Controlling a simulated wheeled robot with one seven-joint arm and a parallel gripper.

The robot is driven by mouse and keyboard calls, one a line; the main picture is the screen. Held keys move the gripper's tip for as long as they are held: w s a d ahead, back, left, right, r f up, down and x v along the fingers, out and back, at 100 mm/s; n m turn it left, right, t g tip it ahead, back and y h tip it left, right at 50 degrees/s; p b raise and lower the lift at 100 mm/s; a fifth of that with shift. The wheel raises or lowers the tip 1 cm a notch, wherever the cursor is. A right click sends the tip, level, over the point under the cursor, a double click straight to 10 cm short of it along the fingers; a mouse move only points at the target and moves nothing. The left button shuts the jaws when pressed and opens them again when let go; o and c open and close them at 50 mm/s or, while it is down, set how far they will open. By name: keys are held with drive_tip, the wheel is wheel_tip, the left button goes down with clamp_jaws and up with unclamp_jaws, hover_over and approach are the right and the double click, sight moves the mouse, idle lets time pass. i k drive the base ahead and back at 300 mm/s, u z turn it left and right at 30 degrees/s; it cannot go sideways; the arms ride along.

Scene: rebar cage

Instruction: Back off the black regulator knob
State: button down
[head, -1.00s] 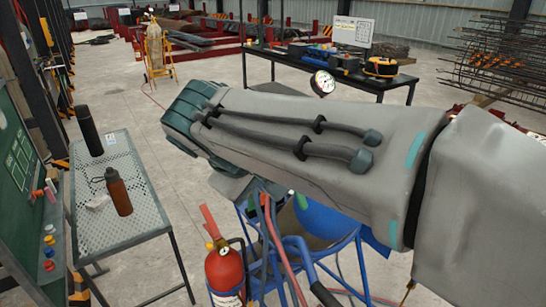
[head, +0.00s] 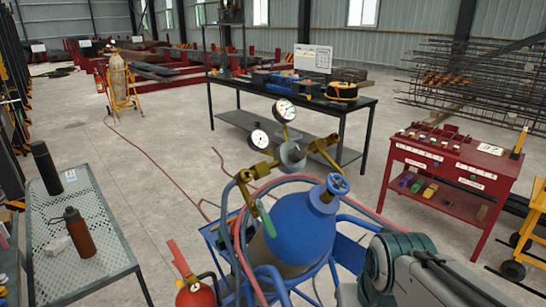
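A brass regulator (head: 262,172) with two round white gauges sits at the top of a blue gas cylinder (head: 305,228) in the middle of the head view. A dark grey round knob (head: 292,154) faces me on the regulator, below the upper gauge (head: 284,110) and right of the lower gauge (head: 259,139). I cannot tell how far it is turned. A blue handwheel (head: 337,184) tops the cylinder valve. Part of my arm shows at the lower right, apart from the knob. My gripper is out of view.
Hoses loop around the cylinder and its blue cart (head: 352,258). A red extinguisher (head: 196,293) stands at lower left. A mesh table (head: 112,232) with bottles is left, a red tool cart (head: 452,160) right, a dark workbench (head: 365,104) behind.

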sight(296, 155)
drive_tip(key=u, duration=0.05)
drive_tip(key=k, duration=0.5)
drive_tip(key=u, duration=1.6)
drive_tip(key=i, duration=2)
drive_tip(key=z, duration=2.7)
